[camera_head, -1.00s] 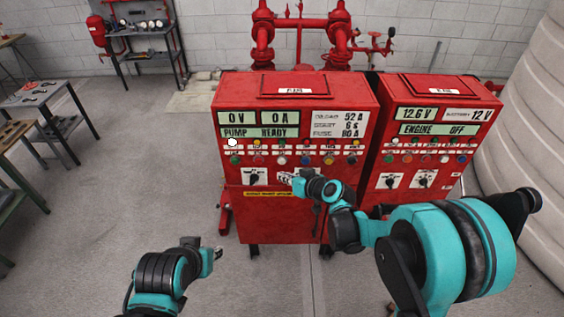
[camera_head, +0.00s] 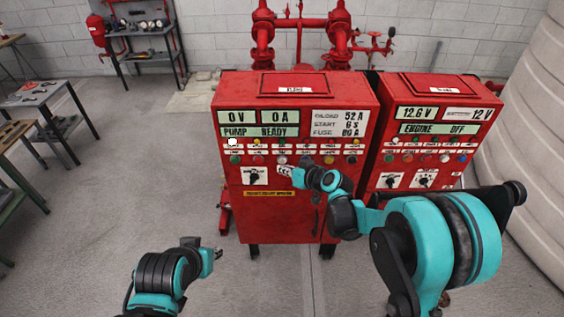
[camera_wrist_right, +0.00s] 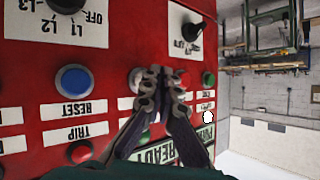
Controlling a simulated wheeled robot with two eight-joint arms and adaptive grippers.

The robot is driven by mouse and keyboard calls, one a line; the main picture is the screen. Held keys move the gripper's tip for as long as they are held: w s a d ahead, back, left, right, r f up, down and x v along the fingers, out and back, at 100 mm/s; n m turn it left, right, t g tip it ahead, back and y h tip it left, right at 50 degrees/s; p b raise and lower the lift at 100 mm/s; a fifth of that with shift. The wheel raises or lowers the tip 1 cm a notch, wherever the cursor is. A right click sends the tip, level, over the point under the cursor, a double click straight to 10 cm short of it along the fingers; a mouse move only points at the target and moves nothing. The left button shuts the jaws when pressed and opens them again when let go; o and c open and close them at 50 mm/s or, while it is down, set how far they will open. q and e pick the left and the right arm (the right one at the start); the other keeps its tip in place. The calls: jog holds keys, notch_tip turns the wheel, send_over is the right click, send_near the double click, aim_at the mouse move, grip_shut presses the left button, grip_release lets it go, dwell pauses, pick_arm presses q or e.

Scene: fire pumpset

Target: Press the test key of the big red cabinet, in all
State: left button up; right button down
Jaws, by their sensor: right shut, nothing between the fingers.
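The big red cabinet (camera_head: 285,220) stands in the middle of the head view, with displays above rows of lamps and buttons. My right gripper (camera_head: 303,163) is shut and empty in front of its button row. In the right wrist view, the panel appears turned over. The shut fingertips (camera_wrist_right: 164,76) are close to a pale button (camera_wrist_right: 137,79); contact cannot be told. A blue button (camera_wrist_right: 72,78) labelled RESET and a red button (camera_wrist_right: 80,151) by TRIP are to the left. The fingers hide part of the labels; I cannot read a test label. My left gripper (camera_head: 212,256) is low, away from the cabinet.
A second red cabinet (camera_head: 455,125) stands right beside the big one. Rotary knobs (camera_head: 254,177) sit below the buttons. Red pipes (camera_head: 300,25) rise behind. Workbenches (camera_head: 40,95) stand at the left; the floor between is clear.

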jog(key=shift+w, duration=0.1)
dwell(0.7)
jog(key=shift+w, duration=0.35)
jog(key=shift+w+b, duration=0.3)
jog(key=shift+w, duration=0.1)
dwell(0.6)
jog(key=shift+s, duration=0.9)
jog(key=s, duration=0.5)
jog(key=shift+b, duration=0.35)
